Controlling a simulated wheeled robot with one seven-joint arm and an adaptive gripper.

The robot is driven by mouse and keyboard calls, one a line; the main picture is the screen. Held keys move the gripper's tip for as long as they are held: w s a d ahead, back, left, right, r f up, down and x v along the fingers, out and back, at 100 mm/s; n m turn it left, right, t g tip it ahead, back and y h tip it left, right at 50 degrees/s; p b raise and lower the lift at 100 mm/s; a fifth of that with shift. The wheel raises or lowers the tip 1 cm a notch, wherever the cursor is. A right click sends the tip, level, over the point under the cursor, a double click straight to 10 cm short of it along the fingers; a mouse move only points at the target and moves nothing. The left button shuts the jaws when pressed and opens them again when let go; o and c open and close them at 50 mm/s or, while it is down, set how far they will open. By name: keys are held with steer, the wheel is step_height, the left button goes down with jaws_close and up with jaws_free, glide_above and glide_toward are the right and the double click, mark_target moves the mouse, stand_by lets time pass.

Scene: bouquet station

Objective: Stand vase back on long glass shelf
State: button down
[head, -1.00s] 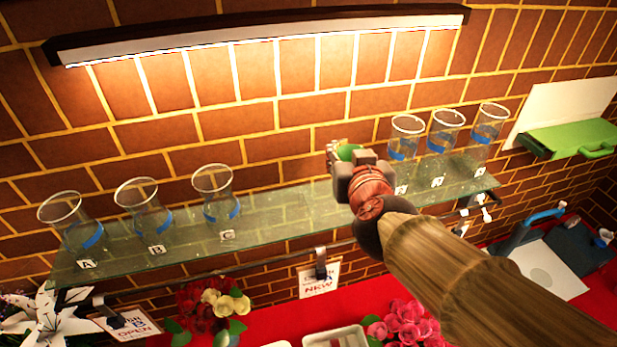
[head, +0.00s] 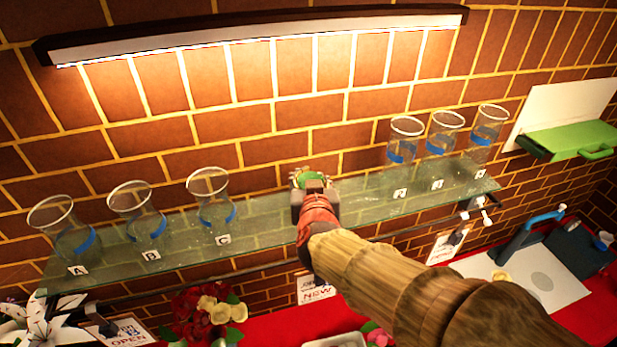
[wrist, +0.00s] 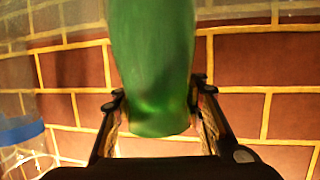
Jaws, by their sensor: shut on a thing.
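The green vase (wrist: 152,70) fills the upper middle of the wrist view, between my two fingers. My gripper (wrist: 160,100) is shut on it, one finger on each side. In the head view the vase (head: 311,177) is a small green patch at the end of my arm, mostly hidden by my gripper (head: 314,186). The long glass shelf (head: 268,228) runs along the brick wall. My gripper is over the shelf's middle stretch in the head view. Whether the vase touches the shelf is hidden.
Clear glasses with blue bands, labelled A (head: 66,232), B (head: 140,222) and C (head: 212,205), stand on the shelf's left part. Three more (head: 445,137) stand at its right end. The shelf between the groups looks free. A lamp bar (head: 260,38) hangs above.

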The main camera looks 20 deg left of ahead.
steer(key=shift+r, duration=0.2)
steer(key=shift+f, duration=0.2)
steer(key=c, duration=1.1)
jaws_free()
steer(key=shift+s+d+r, duration=0.1)
steer(key=shift+s+r, duration=0.1)
steer(key=shift+s, duration=0.05)
steer(key=p+v, duration=0.1)
steer(key=v, duration=1)
steer(key=shift+s+d, duration=0.2)
steer(key=shift+s, duration=0.05)
